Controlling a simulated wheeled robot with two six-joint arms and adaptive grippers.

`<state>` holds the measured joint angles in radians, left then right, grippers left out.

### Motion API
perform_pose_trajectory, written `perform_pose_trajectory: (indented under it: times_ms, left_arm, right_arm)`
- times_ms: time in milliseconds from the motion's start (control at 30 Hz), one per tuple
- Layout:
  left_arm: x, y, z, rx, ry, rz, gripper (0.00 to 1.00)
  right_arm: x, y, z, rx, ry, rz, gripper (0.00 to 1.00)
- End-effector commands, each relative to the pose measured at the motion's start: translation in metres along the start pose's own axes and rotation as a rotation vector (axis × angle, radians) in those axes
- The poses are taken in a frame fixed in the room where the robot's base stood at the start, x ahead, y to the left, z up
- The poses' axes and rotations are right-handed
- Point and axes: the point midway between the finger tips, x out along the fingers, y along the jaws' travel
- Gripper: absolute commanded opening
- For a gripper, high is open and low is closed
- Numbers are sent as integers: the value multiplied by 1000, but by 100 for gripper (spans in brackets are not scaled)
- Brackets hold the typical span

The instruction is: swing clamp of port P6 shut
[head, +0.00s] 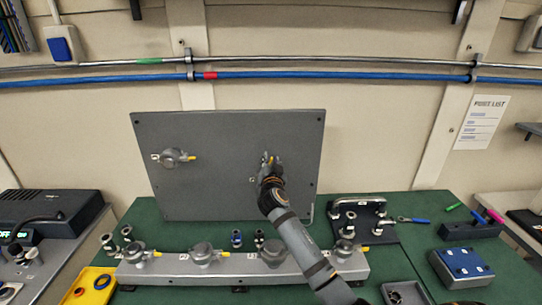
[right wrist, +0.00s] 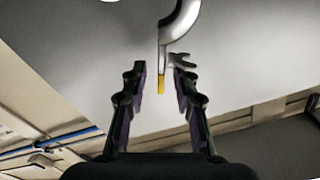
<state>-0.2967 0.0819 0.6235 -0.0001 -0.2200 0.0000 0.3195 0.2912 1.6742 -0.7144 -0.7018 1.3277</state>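An upright grey panel (head: 230,127) carries a clamped port (head: 173,158) at left and a second port at right, mostly hidden behind my right gripper (head: 269,172). I cannot read which port is P6. In the right wrist view, a curved grey clamp part (right wrist: 181,22) ends in a yellow-tipped lever (right wrist: 161,84). My right gripper (right wrist: 160,85) is open, with one finger on each side of the yellow tip and a gap showing at the left. A small grey forked piece (right wrist: 182,62) is by the right finger. My left gripper is not in view.
A grey rail (head: 180,271) with several yellow-tipped clamped ports stands in front of the panel on the green table (head: 408,262). Small fittings (head: 237,239) stand behind it. A dark fitting rack (head: 375,210), a blue-topped box (head: 463,264) and a yellow tray (head: 88,287) are nearby.

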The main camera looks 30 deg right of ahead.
Motion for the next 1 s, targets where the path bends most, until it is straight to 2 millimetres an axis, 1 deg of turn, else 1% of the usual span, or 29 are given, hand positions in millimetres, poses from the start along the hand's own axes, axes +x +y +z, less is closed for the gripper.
perform_pose_trajectory:
  times_ms: [33,100,333,367,500,567,1000]
  left_arm:
    - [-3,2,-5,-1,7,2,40]
    - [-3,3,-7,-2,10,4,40]
    - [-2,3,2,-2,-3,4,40]
    - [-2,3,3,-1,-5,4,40]
    - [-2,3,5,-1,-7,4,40]
    - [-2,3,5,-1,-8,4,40]
    - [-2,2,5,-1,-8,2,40]
  right_arm:
    - [4,0,-1,-1,0,1,29]
    - [6,0,0,-2,0,0,29]
    - [7,0,1,-1,0,0,29]
    - [7,0,1,-1,-1,0,27]
    - [7,0,1,-1,-1,0,8]
    - [7,0,1,-1,-1,0,0]
    - [7,1,1,-1,-1,0,0]
